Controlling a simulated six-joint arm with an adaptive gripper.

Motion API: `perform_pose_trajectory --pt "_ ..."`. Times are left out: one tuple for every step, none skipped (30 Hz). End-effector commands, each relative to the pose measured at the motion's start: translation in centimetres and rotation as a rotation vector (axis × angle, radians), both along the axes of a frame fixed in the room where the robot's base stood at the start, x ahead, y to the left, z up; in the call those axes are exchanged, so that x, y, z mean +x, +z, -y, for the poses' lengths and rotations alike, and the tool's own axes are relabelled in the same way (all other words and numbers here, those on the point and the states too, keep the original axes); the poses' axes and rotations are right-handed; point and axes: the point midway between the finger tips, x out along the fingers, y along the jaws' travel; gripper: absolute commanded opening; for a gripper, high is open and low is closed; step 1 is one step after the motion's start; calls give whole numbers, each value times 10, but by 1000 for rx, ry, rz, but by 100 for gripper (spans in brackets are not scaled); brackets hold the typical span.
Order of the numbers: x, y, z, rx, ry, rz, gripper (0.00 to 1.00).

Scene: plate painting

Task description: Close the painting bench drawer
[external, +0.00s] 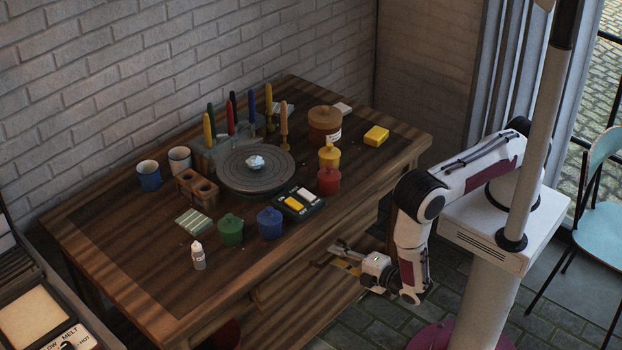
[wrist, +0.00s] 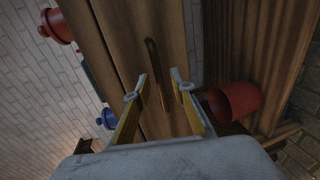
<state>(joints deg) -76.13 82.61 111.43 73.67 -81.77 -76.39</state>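The painting bench (external: 140,275) is a dark wooden table with its front edge facing my arm. In the wrist view, its wooden drawer front (wrist: 172,45) carries a long dark handle (wrist: 153,62). My gripper (external: 336,256) is low in front of the bench, below the tabletop edge. In the wrist view my gripper (wrist: 156,84) is open, its two yellow-sided fingers apart on either side of the handle's line, with nothing seen between them. I cannot tell whether the fingertips touch the drawer, or how far it stands out; the tabletop and my arm hide part of it.
A red bucket (wrist: 235,100) stands below the bench, right in the wrist view. Paint pots, including a blue one (external: 270,223), and a dropper bottle (external: 198,256) stand near the bench's front edge. A turntable (external: 240,182) is central. A blue chair (external: 598,230) stands far right.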

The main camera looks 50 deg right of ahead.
Motion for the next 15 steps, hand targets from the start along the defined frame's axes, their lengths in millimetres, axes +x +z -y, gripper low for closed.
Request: perform_pose_trajectory --pt "1 0 0 0 0 0 24" --pt "1 0 0 0 0 0 24" --pt "1 0 0 0 0 0 24" --pt "1 0 0 0 0 0 24" --pt "1 0 0 0 0 0 24" --pt "1 0 0 0 0 0 24" --pt "1 0 0 0 0 0 24" --pt "1 0 0 0 0 0 24" --pt "1 0 0 0 0 0 24" --pt "1 0 0 0 0 0 19" --pt "1 0 0 0 0 0 11" --pt "1 0 0 0 0 0 1" --pt "1 0 0 0 0 0 0" --pt "1 0 0 0 0 0 0" --pt "1 0 0 0 0 0 0"
